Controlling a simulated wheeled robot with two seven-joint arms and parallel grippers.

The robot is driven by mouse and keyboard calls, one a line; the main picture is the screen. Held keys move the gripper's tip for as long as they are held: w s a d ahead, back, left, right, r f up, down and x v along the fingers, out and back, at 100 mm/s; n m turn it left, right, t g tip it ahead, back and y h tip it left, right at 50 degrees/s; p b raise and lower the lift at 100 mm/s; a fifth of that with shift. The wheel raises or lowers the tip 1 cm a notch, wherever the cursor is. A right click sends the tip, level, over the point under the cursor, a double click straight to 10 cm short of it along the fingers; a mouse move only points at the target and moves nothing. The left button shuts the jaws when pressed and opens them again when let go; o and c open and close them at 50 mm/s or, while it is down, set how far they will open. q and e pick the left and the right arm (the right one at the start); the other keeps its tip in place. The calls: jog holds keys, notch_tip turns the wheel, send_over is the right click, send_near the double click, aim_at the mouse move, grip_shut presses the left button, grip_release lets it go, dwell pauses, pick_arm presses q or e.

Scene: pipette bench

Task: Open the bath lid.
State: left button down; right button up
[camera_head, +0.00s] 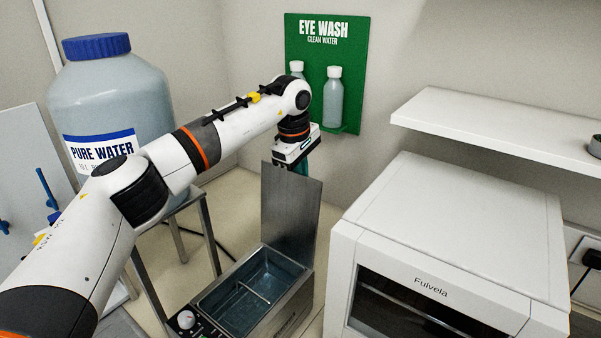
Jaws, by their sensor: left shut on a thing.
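The bath (303,296) is a metal tank with water and a thin rod inside. Its control panel with a white knob (185,319) is at the front left. The bath lid (290,215) stands raised, about upright, at the back edge of the bath, and the tank opening is uncovered. My left gripper (301,167) is at the lid's top edge, shut on the lid; its fingertips are mostly hidden by the wrist and the lid. My right gripper is not in the view.
A white oven-like box (450,230) stands close right of the bath. A white shelf (500,128) juts out above it. A large water bottle (110,95) on a metal stand is at the left. A green eye wash board (350,60) hangs behind my left wrist.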

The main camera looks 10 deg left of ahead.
pick_arm(q)
jog(key=c, duration=1.5)
grip_release()
jog(key=shift+f, duration=0.4)
jog(key=shift+r, duration=0.1)
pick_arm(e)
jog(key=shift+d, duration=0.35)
